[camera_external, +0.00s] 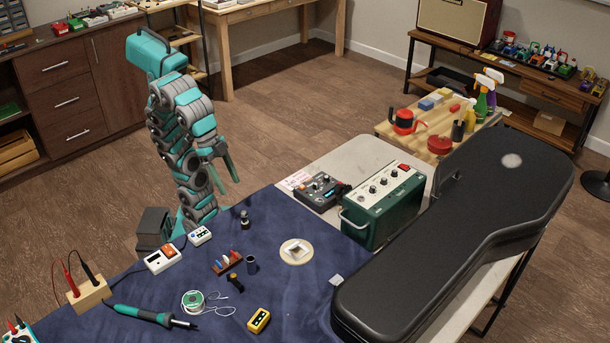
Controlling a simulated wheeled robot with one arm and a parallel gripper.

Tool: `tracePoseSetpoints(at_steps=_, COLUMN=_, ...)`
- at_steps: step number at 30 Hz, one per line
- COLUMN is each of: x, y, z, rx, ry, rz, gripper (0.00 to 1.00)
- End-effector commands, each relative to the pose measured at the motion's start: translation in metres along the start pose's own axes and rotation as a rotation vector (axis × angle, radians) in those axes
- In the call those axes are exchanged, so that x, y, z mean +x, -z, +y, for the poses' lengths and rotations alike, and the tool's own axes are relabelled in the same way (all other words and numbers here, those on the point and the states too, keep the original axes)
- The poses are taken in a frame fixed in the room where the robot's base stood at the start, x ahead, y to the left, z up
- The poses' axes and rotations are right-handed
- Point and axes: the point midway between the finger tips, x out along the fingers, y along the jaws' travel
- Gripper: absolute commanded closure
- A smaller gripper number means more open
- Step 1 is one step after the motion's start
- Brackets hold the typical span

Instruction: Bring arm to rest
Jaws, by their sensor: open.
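My gripper (226,172) hangs at the end of my folded teal and grey arm, left of the middle of the view. Its two teal fingers point down and to the right and stand apart. I see nothing between them. It is near the far left edge of the workbench, which has a dark blue cloth (180,282) on it. My gripper appears clear of the things on the cloth.
A green amplifier (382,212) and a black guitar case (450,240) fill the bench's right. Open floor (290,110) lies behind.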

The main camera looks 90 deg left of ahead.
Motion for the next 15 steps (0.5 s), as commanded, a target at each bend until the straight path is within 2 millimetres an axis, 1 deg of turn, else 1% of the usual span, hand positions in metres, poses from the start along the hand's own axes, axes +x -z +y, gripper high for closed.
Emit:
tracePoseSetpoints(at_steps=5, x=0.001, y=0.000, z=-0.002, rx=-0.004, ry=0.001, rz=-0.002, gripper=0.38)
tracePoseSetpoints(at_steps=8, x=0.005, y=0.001, z=-0.016, rx=-0.033, ry=0.010, rz=-0.015, gripper=0.38)
tracePoseSetpoints(at_steps=11, x=0.017, y=-0.001, z=-0.046, rx=-0.090, ry=0.030, rz=-0.041, gripper=0.38)
tracePoseSetpoints(at_steps=13, x=0.028, y=-0.005, z=-0.073, rx=-0.140, ry=0.046, rz=-0.060, gripper=0.38)
tracePoseSetpoints(at_steps=15, x=0.039, y=-0.015, z=-0.103, rx=-0.193, ry=0.063, rz=-0.085, gripper=0.38)
